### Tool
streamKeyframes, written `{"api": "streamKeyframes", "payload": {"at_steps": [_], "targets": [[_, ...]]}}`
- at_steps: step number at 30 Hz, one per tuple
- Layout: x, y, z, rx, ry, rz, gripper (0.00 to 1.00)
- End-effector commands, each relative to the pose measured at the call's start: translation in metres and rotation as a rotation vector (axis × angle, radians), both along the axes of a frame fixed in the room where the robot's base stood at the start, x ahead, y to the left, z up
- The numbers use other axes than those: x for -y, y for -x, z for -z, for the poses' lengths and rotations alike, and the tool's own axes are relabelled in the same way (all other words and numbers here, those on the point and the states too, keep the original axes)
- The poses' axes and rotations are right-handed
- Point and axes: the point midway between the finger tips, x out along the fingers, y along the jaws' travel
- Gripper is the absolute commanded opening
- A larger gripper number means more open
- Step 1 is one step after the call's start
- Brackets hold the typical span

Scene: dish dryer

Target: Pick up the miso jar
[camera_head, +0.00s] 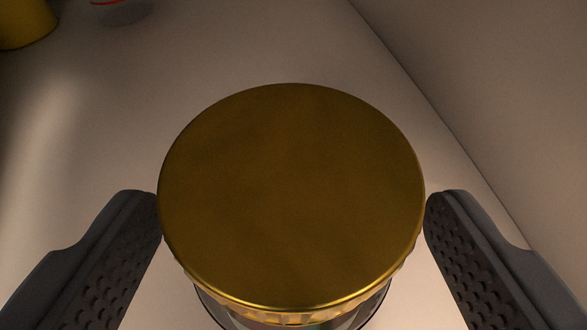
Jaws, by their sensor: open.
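The miso jar shows from above as a large round gold lid (291,190) in the middle of the head camera view. A little of its clear glass body shows below the lid's lower edge; the rest is hidden under the lid. My gripper (291,205) is open, with one dark finger on each side of the lid. The fingertips appear very close to the lid's left and right edges. I cannot tell whether they touch it.
The jar stands on a pale surface (235,65). A pale wall (490,90) rises along the right side. A yellow object (24,22) and a clear container with a red line (121,10) are cut off at the top left.

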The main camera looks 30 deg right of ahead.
Motion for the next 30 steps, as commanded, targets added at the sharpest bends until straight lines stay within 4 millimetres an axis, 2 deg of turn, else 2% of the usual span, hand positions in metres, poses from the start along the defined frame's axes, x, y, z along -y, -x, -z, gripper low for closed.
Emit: {"api": "streamKeyframes", "payload": {"at_steps": [4, 12, 14, 18, 19, 30], "targets": [[0.0076, -0.0106, 0.0073, -0.001, 0.002, -0.001, 0.79], [0.0083, -0.0129, 0.0069, 0.000, 0.003, -0.002, 0.79], [0.0082, -0.0130, 0.0069, 0.000, 0.003, -0.002, 0.65], [0.0083, -0.0128, 0.0070, -0.001, 0.002, -0.001, 0.26], [0.0083, -0.0128, 0.0070, -0.001, 0.002, -0.001, 0.21], [0.0085, -0.0131, 0.0045, 0.000, 0.002, -0.001, 0.21]]}}
